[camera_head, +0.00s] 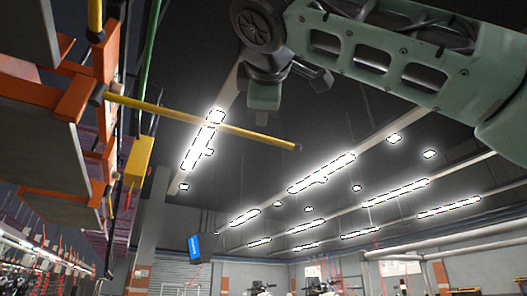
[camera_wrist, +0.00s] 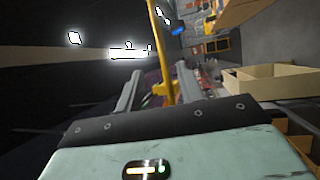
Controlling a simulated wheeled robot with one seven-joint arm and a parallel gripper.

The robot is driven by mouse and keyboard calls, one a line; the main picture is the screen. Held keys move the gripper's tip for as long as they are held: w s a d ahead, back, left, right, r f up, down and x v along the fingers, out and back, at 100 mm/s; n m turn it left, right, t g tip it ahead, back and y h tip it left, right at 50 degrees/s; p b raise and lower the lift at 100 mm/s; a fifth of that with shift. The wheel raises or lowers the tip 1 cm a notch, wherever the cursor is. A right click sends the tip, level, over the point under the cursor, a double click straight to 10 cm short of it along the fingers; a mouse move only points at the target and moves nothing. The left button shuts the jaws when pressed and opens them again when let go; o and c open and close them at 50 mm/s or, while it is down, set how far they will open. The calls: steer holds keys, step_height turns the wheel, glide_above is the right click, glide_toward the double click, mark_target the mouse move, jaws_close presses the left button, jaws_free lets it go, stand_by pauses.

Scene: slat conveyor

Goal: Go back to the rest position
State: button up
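My green arm comes in from the upper right in the head view and bends down at a dark round joint. My gripper (camera_wrist: 162,72) shows in the wrist view as two grey fingers standing apart, open, with nothing held between them. A yellow bar (camera_wrist: 165,55) appears in the gap between the fingers; I cannot tell how far beyond them it is. In the head view the yellow bar (camera_head: 200,122) sticks out from the orange frame at the left, below the end of my arm. The fingers are hard to make out there.
An orange frame (camera_head: 103,62) with grey slats fills the left of the head view, with a yellow box (camera_head: 138,162) on it. A blue sign (camera_head: 195,248) hangs farther off. In the wrist view a tan open box (camera_wrist: 265,84) stands at the right. Space right of the bar looks open.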

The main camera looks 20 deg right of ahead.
steer(key=shift+v, duration=0.85)
